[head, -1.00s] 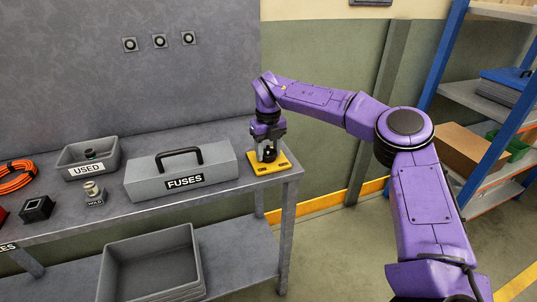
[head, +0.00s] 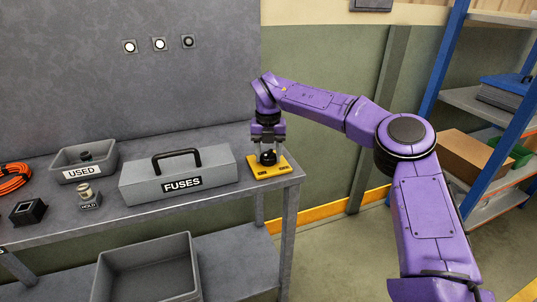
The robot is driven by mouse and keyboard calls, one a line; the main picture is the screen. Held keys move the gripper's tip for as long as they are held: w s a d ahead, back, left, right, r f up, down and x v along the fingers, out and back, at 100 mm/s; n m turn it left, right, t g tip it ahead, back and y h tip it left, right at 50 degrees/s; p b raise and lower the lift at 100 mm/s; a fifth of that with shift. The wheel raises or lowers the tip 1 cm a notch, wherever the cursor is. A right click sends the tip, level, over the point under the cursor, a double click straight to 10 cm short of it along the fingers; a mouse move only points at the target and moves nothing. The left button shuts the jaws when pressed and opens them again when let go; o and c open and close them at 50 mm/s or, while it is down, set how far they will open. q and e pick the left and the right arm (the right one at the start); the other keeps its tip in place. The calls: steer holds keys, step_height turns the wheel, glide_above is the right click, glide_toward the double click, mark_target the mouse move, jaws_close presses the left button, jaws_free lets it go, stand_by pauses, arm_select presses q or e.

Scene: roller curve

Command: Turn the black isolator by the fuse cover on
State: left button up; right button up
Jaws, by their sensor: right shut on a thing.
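The black isolator (head: 268,158) is a dark knob on a yellow base plate (head: 284,172) at the right end of the workbench. My right gripper (head: 268,155) points down over it, with its fingers shut on the knob's sides. The fingers partly hide the knob, and its exact angle is hard to read. The fuse cover (head: 218,169) is a grey box marked FUSES with a black handle, just left of the yellow plate and lying on the bench. My left gripper is not in view.
Three round lamps sit on the back panel: the left (head: 129,46) and middle (head: 159,43) glow white, the right (head: 188,41) is dark. A USED tray (head: 82,172), a HOLD stand (head: 89,205) and a black block (head: 28,212) stand left. A grey bin (head: 147,277) is below.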

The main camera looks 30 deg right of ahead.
mark_target(269, 152)
steer(key=shift+r, duration=0.15)
steer(key=o, duration=1)
steer(key=shift+o, duration=0.2)
step_height(269, 152, up, 10)
steer(key=shift+r+p, duration=0.2)
steer(key=shift+p, duration=0.2)
